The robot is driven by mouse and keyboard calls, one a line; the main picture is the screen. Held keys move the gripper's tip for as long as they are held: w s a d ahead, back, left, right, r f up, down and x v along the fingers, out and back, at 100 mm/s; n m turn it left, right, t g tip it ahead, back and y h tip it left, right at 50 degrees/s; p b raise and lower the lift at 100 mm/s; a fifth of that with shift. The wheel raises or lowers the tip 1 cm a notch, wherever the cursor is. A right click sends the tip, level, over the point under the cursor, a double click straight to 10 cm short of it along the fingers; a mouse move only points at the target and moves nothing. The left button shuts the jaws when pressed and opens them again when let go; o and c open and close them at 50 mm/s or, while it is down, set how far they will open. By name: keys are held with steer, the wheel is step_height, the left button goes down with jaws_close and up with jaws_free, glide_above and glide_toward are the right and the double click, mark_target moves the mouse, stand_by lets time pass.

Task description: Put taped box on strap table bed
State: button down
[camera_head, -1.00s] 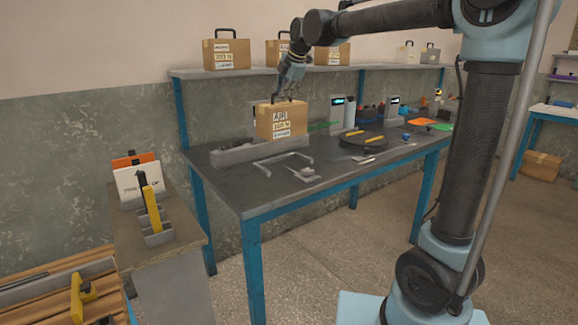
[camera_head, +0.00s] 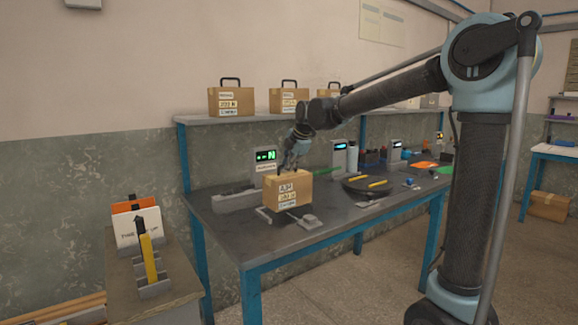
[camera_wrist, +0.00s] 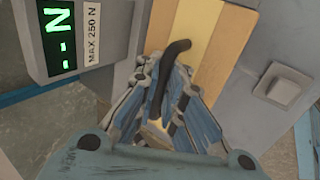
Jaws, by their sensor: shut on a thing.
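The taped box (camera_head: 285,192) is brown cardboard with a lighter tape strip and white labels; it is upright. My gripper (camera_head: 290,168) is shut on its dark handle (camera_wrist: 178,75), above the lid. The box is over the strap table bed (camera_head: 308,221) at the front left of the dark workbench. The box hides most of the bed; a grey metal block (camera_wrist: 282,88) shows beside the box in the wrist view. I cannot tell whether the box touches the bed.
A grey device with a lit green display (camera_head: 266,155) stands close behind the box, a low grey platform (camera_head: 236,198) before it. A dark round plate (camera_head: 368,187) lies to the right. Several handled boxes (camera_head: 231,101) stand on the shelf above.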

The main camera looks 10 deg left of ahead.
mark_target(288, 174)
steer(key=shift+f, duration=1.85)
steer(key=shift+a+f, duration=0.1)
steer(key=c, duration=1.7)
jaws_free()
steer(key=shift+s, duration=0.1)
